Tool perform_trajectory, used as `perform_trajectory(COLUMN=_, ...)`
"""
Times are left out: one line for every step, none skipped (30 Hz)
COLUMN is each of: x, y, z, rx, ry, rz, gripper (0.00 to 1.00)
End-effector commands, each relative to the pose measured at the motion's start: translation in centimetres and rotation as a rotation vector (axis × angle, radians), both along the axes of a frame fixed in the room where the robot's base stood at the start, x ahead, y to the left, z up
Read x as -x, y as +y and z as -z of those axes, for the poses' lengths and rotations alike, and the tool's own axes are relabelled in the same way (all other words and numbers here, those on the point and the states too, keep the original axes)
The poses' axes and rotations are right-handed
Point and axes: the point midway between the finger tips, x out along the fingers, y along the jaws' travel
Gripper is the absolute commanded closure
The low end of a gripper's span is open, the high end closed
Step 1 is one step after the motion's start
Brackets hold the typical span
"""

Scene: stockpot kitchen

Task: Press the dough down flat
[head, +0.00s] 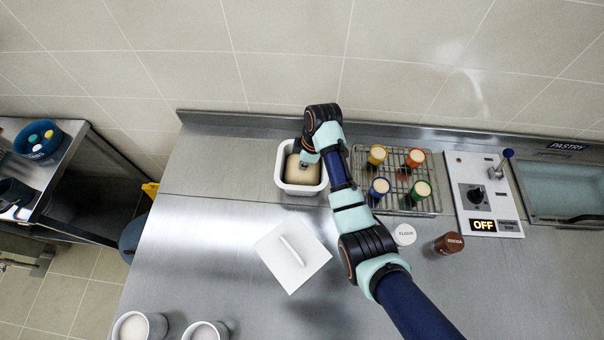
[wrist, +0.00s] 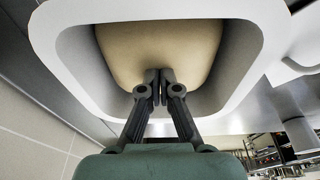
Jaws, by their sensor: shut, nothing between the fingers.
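The dough (head: 300,171) is a pale tan, smooth mass inside a white square tub (head: 280,165) on the steel counter. In the wrist view the dough (wrist: 160,48) fills much of the tub's inside, with gaps along the tub walls (wrist: 240,60). My gripper (head: 304,163) is over the tub, pointing down. In the wrist view my gripper (wrist: 158,76) has its fingertips together, with nothing between them, at the near part of the dough. I cannot tell whether the tips touch it. My arm hides part of the tub's right side in the head view.
A white lid with a handle (head: 293,254) lies in front of the tub. A wire rack (head: 405,195) with several coloured cups stands right, beside a switch panel (head: 484,205) reading OFF. Flour (head: 404,234) and cocoa (head: 449,243) containers stand near my arm. Two cups are at front left.

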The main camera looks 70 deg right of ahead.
Motion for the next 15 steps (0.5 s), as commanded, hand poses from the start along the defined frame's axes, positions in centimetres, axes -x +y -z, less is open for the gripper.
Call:
perform_trajectory(x=0.0, y=0.0, z=0.3, rx=-0.001, ry=0.000, rz=0.000, gripper=1.00)
perform_trajectory(x=0.0, y=0.0, z=0.4, rx=-0.001, ry=0.000, rz=0.000, gripper=1.00)
perform_trajectory(x=0.0, y=0.0, z=0.5, rx=-0.001, ry=0.000, rz=0.000, gripper=1.00)
perform_trajectory(x=0.0, y=0.0, z=0.6, rx=-0.001, ry=0.000, rz=0.000, gripper=1.00)
perform_trajectory(x=0.0, y=0.0, z=0.7, rx=-0.001, ry=0.000, rz=0.000, gripper=1.00)
perform_trajectory(x=0.0, y=0.0, z=0.8, rx=-0.001, ry=0.000, rz=0.000, gripper=1.00)
perform_trajectory(x=0.0, y=0.0, z=0.9, rx=-0.001, ry=0.000, rz=0.000, gripper=1.00)
perform_trajectory(x=0.0, y=0.0, z=1.0, rx=-0.001, ry=0.000, rz=0.000, gripper=1.00)
perform_trajectory(x=0.0, y=0.0, z=1.1, rx=-0.001, ry=0.000, rz=0.000, gripper=1.00)
perform_trajectory(x=0.0, y=0.0, z=1.2, rx=-0.001, ry=0.000, rz=0.000, gripper=1.00)
perform_trajectory(x=0.0, y=0.0, z=1.3, rx=-0.001, ry=0.000, rz=0.000, gripper=1.00)
perform_trajectory(x=0.0, y=0.0, z=1.4, rx=-0.001, ry=0.001, rz=0.000, gripper=1.00)
perform_trajectory(x=0.0, y=0.0, z=1.5, rx=-0.001, ry=0.001, rz=0.000, gripper=1.00)
perform_trajectory(x=0.0, y=0.0, z=1.6, rx=-0.001, ry=0.001, rz=0.000, gripper=1.00)
perform_trajectory(x=0.0, y=0.0, z=1.7, rx=-0.001, ry=0.000, rz=0.000, gripper=1.00)
